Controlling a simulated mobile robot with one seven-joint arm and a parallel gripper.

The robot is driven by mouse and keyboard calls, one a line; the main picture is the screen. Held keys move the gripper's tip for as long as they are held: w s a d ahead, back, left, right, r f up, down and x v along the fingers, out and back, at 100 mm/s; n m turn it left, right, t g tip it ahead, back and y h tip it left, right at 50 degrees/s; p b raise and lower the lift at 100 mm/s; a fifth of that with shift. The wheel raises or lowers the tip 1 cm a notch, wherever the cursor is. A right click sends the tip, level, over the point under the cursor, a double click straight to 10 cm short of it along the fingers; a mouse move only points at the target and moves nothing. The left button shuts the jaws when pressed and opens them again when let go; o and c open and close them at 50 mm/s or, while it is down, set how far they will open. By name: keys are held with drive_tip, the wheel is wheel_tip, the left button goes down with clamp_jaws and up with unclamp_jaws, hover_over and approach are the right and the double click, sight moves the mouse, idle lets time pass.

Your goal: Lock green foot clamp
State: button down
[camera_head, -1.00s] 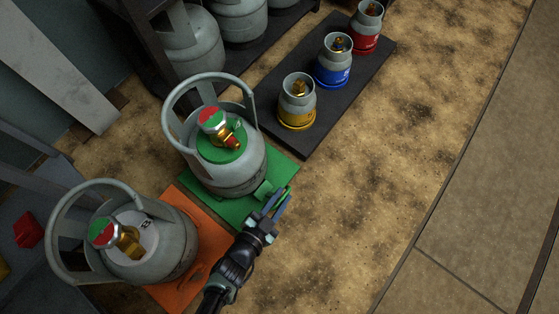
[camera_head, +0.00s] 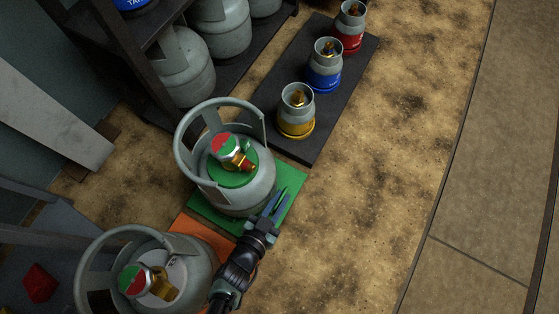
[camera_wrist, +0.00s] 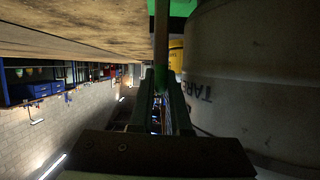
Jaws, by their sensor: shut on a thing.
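A grey gas cylinder (camera_head: 240,185) with a green collar and red-green valve knob stands upright on a green base plate (camera_head: 293,178). My gripper (camera_head: 276,203) is low beside the cylinder's right side, over the plate's front right part. In the wrist view my gripper (camera_wrist: 161,95) is shut on the green foot clamp (camera_wrist: 161,45), whose thin lever runs up between the fingers. The cylinder wall, marked TARE, fills the right of that view. The fingers hide most of the clamp in the head view, so whether it is latched cannot be told.
A second grey cylinder (camera_head: 185,250) stands on an orange plate (camera_head: 205,232) at the lower left, close to my arm. Small yellow (camera_head: 296,115), blue (camera_head: 326,70) and red (camera_head: 350,30) cylinders stand on a dark mat behind. The floor at right is clear.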

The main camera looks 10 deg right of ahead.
drive_tip(key=shift+a+f, duration=0.1)
drive_tip(key=shift+a, duration=0.1)
drive_tip(key=c, duration=0.9)
unclamp_jaws()
